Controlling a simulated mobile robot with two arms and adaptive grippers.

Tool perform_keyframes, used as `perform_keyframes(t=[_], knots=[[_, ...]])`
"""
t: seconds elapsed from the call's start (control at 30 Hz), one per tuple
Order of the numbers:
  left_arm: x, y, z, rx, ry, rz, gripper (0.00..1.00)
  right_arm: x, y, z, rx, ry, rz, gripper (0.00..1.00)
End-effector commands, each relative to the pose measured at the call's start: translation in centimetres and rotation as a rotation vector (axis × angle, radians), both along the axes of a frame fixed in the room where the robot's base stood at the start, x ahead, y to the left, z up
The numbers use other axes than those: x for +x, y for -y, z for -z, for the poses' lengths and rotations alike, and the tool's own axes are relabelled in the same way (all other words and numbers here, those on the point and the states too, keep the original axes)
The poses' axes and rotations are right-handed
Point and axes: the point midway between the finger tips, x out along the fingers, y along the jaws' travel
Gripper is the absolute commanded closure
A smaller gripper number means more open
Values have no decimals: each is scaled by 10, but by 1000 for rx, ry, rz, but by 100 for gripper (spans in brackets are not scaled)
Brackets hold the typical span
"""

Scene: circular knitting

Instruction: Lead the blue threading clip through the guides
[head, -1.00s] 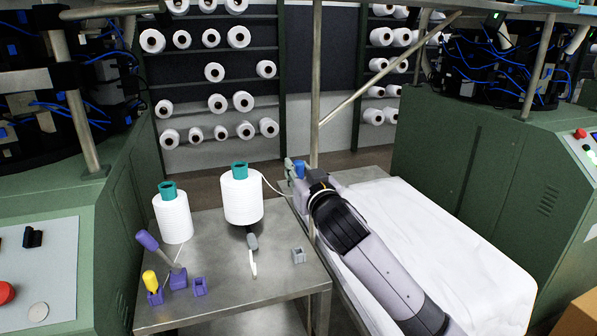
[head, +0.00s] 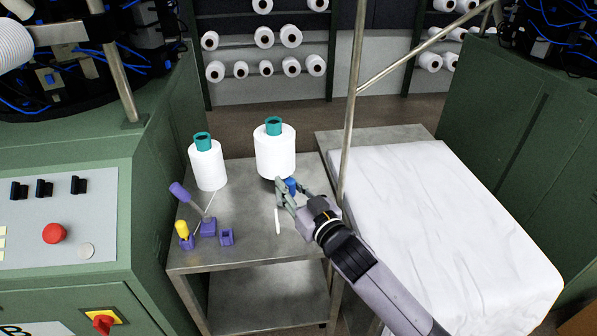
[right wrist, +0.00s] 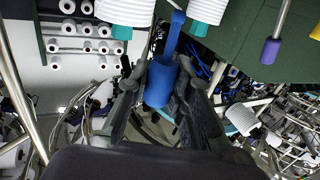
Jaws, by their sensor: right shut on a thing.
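My right gripper (head: 287,192) is shut on the blue threading clip (head: 291,186) above the steel table, in front of the larger yarn cone (head: 275,152). In the right wrist view the blue clip (right wrist: 162,82) sits between the two fingers, its narrow stem pointing toward the top of the picture. The larger cone is white with a teal top. A smaller white cone (head: 207,166) with a teal top stands to its left. I cannot make out the guides or the clip's thread clearly. My left gripper is not in view.
On the table (head: 265,247) are a purple-handled tool (head: 190,197), a yellow-handled tool (head: 183,229) and a small purple holder (head: 227,237). An upright metal pole (head: 353,110) stands behind my right gripper. A white-covered stack (head: 450,230) is right; a green machine (head: 150,190) is left.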

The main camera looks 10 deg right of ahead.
Motion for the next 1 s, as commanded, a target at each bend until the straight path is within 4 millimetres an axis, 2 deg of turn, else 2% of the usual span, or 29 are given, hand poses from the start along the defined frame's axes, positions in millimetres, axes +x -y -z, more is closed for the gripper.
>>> perform_keyframes(t=[0.13,0.33,0.4,0.9,1.0], knots=[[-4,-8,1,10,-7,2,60,0,0,0,0,0,1,100],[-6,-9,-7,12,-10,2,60,0,1,-2,1,-2,3,100],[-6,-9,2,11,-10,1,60,0,1,8,1,-1,2,100],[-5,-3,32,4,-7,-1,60,0,1,53,1,-2,3,100],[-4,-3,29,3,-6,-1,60,0,-8,49,4,0,2,100]])
